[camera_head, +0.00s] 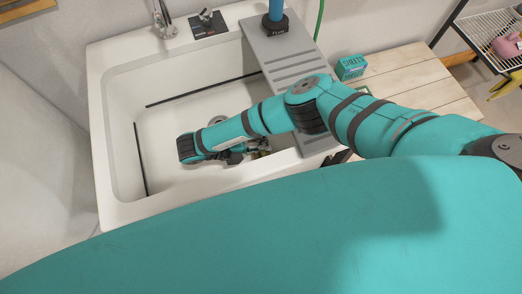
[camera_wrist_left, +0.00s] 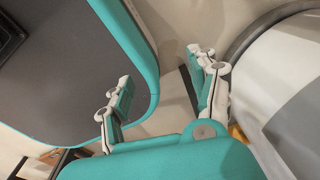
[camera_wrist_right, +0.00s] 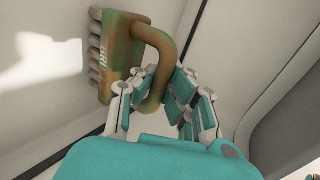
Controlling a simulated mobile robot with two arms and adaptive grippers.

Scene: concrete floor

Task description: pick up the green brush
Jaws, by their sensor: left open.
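The green brush (camera_wrist_right: 122,50) shows in the right wrist view with a worn green-brown body, a looped handle and pale bristles on its left side. My right gripper (camera_wrist_right: 158,88) is drawn in around the handle, its fingers close on both sides of it. In the head view my right gripper (camera_head: 245,150) is low inside the white sink (camera_head: 112,200), and the brush is mostly hidden there. My left gripper (camera_wrist_left: 160,68) is open and empty in the left wrist view, away from the brush; it is not visible in the head view.
A grey ribbed drainboard (camera_head: 285,55) spans the right part of the sink, with a blue-handled item (camera_head: 277,12) on it. A faucet (camera_head: 163,20) stands behind the sink. A teal box (camera_head: 351,67) sits on a wooden table (camera_head: 412,75). The sink's left part is clear.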

